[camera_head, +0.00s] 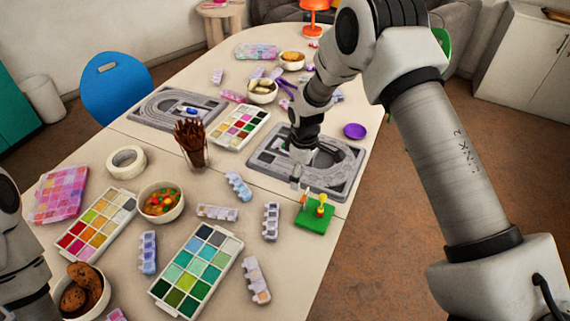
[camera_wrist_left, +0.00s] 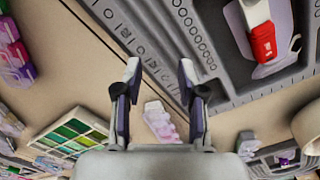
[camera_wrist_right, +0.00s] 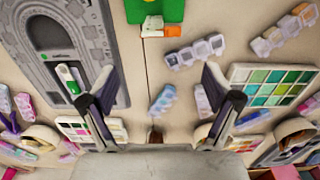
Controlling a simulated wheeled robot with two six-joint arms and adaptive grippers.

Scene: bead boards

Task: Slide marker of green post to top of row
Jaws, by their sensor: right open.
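A grey bead board (camera_head: 344,186) lies at the table's right edge in the head view, partly hidden behind my right gripper (camera_head: 298,170). In the right wrist view a grey board (camera_wrist_right: 40,45) at upper left bears a white marker with a green part (camera_wrist_right: 70,80), left of my right gripper (camera_wrist_right: 158,80). That gripper is open and empty, its fingers wide apart. A green block with small pegs (camera_head: 314,214) stands near the board. In the left wrist view my left gripper (camera_wrist_left: 160,72) is open; a grey board (camera_wrist_left: 225,80) there bears a white and red marker (camera_wrist_left: 262,42).
A second grey board (camera_head: 140,119) lies farther left. A glass of brown sticks (camera_head: 192,145), paint trays (camera_head: 197,268), a candy bowl (camera_head: 161,202), a tape roll (camera_head: 126,162) and several small bead boxes crowd the table. A purple dish (camera_head: 354,131) sits beyond the near board.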

